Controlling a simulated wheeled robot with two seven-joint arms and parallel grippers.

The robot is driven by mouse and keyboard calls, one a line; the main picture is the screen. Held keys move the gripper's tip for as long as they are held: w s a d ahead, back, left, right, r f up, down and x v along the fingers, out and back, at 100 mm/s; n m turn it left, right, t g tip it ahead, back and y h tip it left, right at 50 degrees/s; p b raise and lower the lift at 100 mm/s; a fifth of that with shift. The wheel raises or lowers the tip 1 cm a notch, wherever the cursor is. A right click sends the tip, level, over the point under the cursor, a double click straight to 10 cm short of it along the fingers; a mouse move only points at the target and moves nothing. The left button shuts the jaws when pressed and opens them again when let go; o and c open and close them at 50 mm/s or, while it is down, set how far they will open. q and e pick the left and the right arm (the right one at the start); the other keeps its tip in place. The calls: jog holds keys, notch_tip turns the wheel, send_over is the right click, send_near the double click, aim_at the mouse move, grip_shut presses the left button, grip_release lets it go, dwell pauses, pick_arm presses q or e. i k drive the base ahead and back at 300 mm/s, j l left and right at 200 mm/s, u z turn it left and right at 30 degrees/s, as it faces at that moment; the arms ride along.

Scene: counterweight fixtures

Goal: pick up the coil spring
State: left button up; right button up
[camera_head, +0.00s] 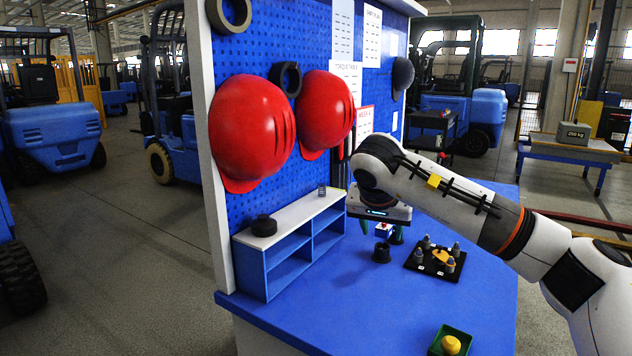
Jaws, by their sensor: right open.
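A small grey upright piece (322,190) stands on the white top of the blue shelf unit, near its far end; it looks like the coil spring, but is too small to be sure. My right gripper (382,231) points down over the blue table, to the right of the shelf unit. Its greenish fingertips are apart, and a small white, blue and red item shows between them. I cannot tell whether they touch it. The gripper is apart from the grey piece. My left gripper is not in view.
A black round part (263,225) sits on the near end of the shelf unit (262,270). A black ring-like part (381,253), a black plate with pegs (418,264) and a green tray (433,350) with a yellow part are on the table. Red helmets hang on the pegboard.

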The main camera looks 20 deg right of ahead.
aim_at(323, 188)
jog(key=i, duration=1.5)
